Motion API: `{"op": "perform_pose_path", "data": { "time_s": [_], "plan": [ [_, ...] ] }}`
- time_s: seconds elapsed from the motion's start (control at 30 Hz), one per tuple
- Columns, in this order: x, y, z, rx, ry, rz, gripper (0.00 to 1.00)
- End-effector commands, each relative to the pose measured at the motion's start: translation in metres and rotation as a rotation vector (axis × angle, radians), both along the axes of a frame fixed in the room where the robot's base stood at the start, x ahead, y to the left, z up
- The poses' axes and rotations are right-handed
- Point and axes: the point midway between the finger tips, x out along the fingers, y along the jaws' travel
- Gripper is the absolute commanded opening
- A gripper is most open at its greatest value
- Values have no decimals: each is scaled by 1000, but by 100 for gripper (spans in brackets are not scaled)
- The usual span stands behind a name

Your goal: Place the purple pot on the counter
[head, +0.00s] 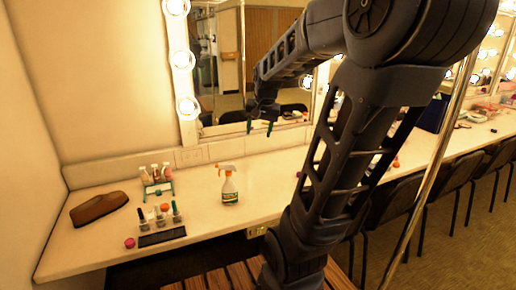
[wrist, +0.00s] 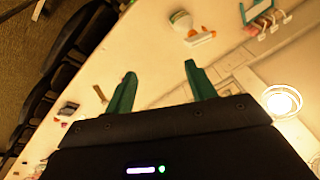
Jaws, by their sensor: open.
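My gripper (head: 259,127) is open and empty, held above the counter (head: 270,165) in front of the mirror. In the wrist view its two green fingers (wrist: 160,72) stand apart with bare counter between them. A small purple item (head: 298,175) shows on the counter at the left edge of my arm, partly hidden; I cannot tell whether it is the purple pot. A small pink-magenta round pot (head: 129,243) sits on the counter at the front left. No pot shows between the fingers.
A spray bottle (head: 229,186) stands upright mid-counter. To its left are a rack of bottles (head: 157,181), a brown bag (head: 99,207), a nail-polish group (head: 160,215) and a dark flat case (head: 162,237). Chairs (head: 398,205) line the right front. My arm hides part of the counter.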

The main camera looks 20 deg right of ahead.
Motion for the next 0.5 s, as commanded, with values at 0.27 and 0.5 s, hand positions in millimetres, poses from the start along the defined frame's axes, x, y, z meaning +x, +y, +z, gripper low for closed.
{"op": "perform_pose_path", "data": {
  "time_s": [0.27,0.5],
  "plan": [
    [-76,39,9,-90,-62,250,55],
    [-122,57,4,-168,-95,406,55]
  ]
}}
